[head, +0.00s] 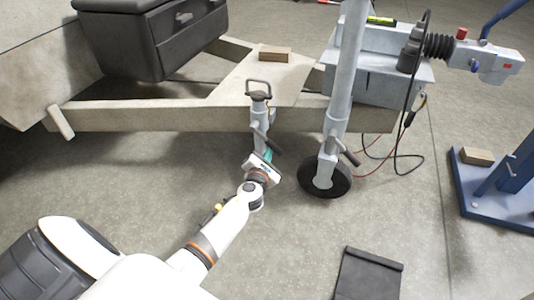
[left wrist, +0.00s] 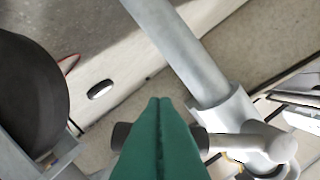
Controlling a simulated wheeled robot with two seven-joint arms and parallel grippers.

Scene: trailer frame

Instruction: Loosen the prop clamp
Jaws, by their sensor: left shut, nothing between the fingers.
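The prop (head: 258,110) is a grey tube with a loop handle on top, upright beside the trailer's front beam. Its clamp handle (head: 262,134) is a short bar low on the tube, partly hidden by my gripper. My left gripper (head: 267,154) is at the clamp handle, with its green fingers shut and empty. In the left wrist view the shut fingertips (left wrist: 159,101) overlap the dark-ended clamp handle (left wrist: 222,143); I cannot tell whether they touch it. The prop tube (left wrist: 182,50) runs diagonally there. My right gripper is not in view.
The jockey wheel (head: 325,179) and its post (head: 342,85) stand just right of the prop. The trailer frame (head: 180,116) lies behind. A wooden block (head: 275,54) rests on it. A blue stand (head: 500,195) is far right, and a black mat (head: 368,276) lies in front.

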